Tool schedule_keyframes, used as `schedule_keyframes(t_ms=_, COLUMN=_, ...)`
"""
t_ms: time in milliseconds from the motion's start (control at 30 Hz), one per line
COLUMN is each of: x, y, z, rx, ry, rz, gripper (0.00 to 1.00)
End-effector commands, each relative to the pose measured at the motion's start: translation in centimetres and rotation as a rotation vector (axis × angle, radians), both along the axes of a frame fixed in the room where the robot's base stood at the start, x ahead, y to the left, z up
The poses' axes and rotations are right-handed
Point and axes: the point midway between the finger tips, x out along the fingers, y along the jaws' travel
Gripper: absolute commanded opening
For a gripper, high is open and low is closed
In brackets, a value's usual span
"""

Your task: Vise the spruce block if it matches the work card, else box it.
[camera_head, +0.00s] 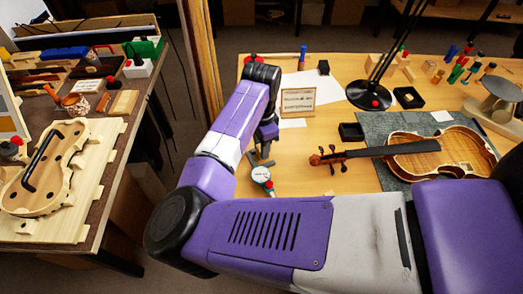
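My gripper (266,140) hangs low over the near left part of the bench (310,180), at the end of my purple arm. Its fingers are small and partly hidden, so I cannot tell whether they are open or what is between them. A framed card (297,101), likely the work card, stands right of my wrist; its writing is too small to read. Several pale wooden blocks (403,62) stand at the back right; I cannot tell which is the spruce block. Two small black open boxes, one farther back (408,97) and one nearer (351,132), sit on the bench. I cannot clearly identify a vise.
A round dial gauge (262,175) lies close below my gripper. A violin (440,153) lies on a grey mat (380,122) at right. A black lamp base (368,96) stands behind it. A side bench (105,215) at left holds a violin mould (45,170) and tools.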

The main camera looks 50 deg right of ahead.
Motion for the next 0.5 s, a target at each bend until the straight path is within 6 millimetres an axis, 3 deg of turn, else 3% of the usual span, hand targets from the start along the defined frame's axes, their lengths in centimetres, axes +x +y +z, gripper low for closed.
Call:
schedule_keyframes(t_ms=33, x=0.0, y=-0.01, z=0.01, rx=0.0, ry=0.0, rz=0.0, gripper=0.17)
schedule_keyframes(t_ms=133, x=0.0, y=-0.01, z=0.02, rx=0.0, ry=0.0, rz=0.0, gripper=0.0)
schedule_keyframes(t_ms=500, x=0.02, y=-0.03, z=0.31, rx=0.0, ry=-0.001, rz=0.0, gripper=0.0)
